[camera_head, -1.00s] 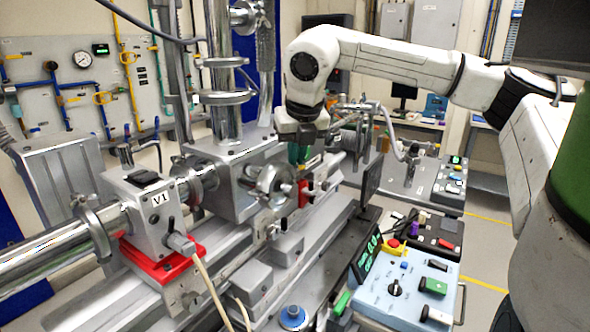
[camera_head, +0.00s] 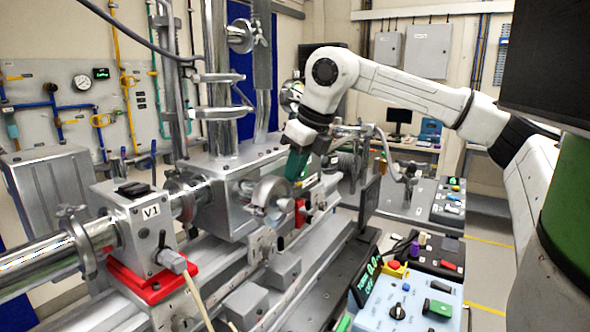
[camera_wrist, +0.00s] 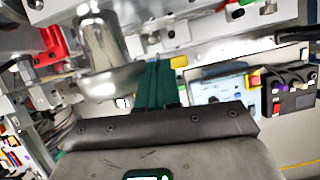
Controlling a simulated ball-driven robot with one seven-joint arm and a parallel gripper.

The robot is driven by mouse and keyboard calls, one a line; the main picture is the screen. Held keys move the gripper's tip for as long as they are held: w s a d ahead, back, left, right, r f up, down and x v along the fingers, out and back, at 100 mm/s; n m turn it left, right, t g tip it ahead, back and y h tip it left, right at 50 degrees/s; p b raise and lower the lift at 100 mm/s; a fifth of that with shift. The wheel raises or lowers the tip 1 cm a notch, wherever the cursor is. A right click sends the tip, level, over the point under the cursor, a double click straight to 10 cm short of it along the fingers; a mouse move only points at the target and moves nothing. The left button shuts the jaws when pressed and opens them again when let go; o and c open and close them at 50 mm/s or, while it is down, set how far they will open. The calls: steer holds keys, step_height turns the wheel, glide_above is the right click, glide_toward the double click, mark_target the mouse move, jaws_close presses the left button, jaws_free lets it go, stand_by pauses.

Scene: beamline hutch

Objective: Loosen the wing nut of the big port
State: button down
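The big port, a shiny metal stub with a round flange (camera_head: 270,195), sticks out of the front of the steel chamber (camera_head: 215,205). In the wrist view its cylinder and flange (camera_wrist: 104,50) hang just left of my fingers. I cannot clearly make out the wing nut on the clamp. My gripper (camera_head: 296,165) has green fingers that point down and slightly left, just above and right of the flange. In the wrist view the fingers (camera_wrist: 158,85) lie side by side with no clear gap, and nothing shows between them. I see no contact with the port.
A valve block marked V1 (camera_head: 145,225) on a red base stands left of the chamber. A dark monitor (camera_head: 369,203) and a blue control box (camera_head: 410,300) stand right of the rail. Smaller fittings and a red part (camera_head: 300,212) crowd the space below my gripper.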

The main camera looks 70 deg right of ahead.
steer(key=shift+f, duration=0.15)
steer(key=c, duration=1.3)
jaws_free()
